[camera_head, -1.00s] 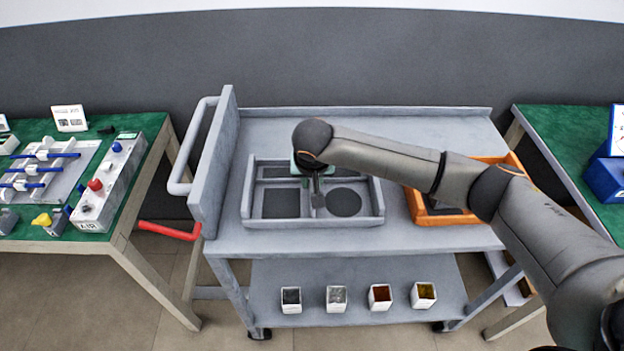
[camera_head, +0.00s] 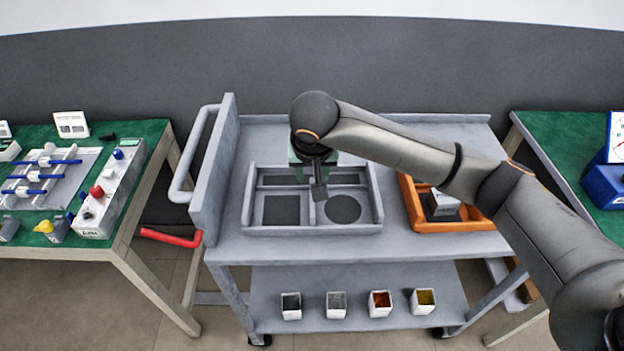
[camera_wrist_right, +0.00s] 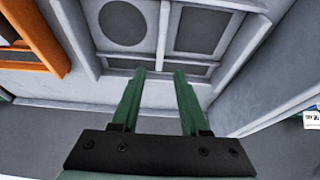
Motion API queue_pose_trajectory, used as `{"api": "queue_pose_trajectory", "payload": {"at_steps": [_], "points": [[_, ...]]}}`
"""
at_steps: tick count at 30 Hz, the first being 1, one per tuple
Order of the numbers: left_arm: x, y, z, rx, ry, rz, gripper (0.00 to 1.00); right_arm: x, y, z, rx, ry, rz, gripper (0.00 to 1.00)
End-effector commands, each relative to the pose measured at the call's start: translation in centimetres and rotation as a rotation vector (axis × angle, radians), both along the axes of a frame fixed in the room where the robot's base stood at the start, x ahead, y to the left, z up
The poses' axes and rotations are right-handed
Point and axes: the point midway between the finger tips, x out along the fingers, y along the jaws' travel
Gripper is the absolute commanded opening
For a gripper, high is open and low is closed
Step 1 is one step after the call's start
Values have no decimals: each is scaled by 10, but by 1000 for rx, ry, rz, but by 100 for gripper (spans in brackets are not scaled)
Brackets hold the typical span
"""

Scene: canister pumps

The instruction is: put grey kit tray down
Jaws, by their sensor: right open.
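The grey kit tray (camera_head: 310,230) sits flat on the grey cart top, left of its middle. It has several dark-floored compartments, one round and others rectangular, and all that I can see are empty. My right gripper (camera_head: 314,192) is above the tray's middle in the head view. In the right wrist view its green fingers (camera_wrist_right: 158,75) are apart with nothing between them, by the tray (camera_wrist_right: 165,33) wall. I cannot tell whether the fingertips touch it. My left gripper is not in view.
An orange tray (camera_head: 450,226) with a grey block (camera_head: 443,205) in it stands right of the kit tray. The cart's upright end panel (camera_head: 215,175) rises on the left. Several small bins (camera_head: 336,305) stand on the lower shelf. Green-topped tables (camera_head: 575,150) flank the cart.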

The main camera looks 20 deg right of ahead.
Motion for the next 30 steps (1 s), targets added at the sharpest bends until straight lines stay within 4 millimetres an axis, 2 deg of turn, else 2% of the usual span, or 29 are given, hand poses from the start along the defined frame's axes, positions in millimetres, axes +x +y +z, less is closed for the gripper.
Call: {"api": "queue_pose_trajectory", "payload": {"at_steps": [3,6,18,23,30], "points": [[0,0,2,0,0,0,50,-6,2,16,0,-1,1,45],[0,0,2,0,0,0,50,-8,3,23,1,-1,0,45],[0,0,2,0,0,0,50,-11,4,24,1,2,4,45],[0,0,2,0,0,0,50,-23,18,6,27,18,77,45],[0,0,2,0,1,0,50,-72,57,-42,136,33,311,45]]}}
